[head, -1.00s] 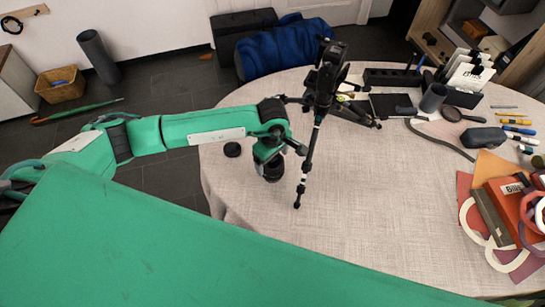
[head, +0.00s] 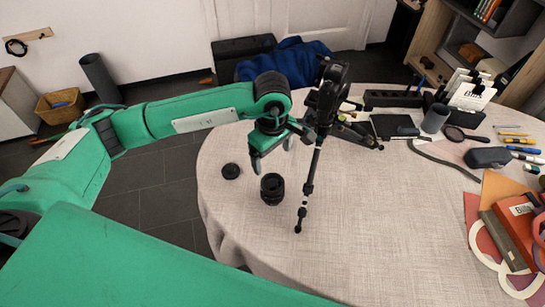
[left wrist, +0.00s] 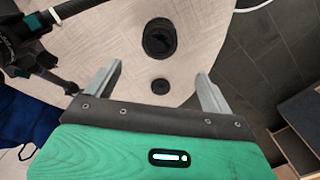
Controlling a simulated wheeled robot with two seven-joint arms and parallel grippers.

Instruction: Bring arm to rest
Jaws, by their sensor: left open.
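My left arm comes in from the left in the head view, and its gripper (head: 272,158) hangs over the left part of the table, above and behind a black lens (head: 272,188). In the left wrist view the two jaws of the left gripper (left wrist: 158,85) are apart with nothing between them. The lens (left wrist: 159,38) stands on the table beyond the jaws, clear of them. A small black cap (head: 231,171) lies left of the lens and also shows in the left wrist view (left wrist: 160,86). My right gripper is not in view.
A black tripod (head: 323,110) stands on the white-covered round table (head: 380,220), close to the right of my left gripper. Books (head: 515,230), a glasses case (head: 488,157) and pens (head: 520,141) lie at the right. The table's front middle is clear.

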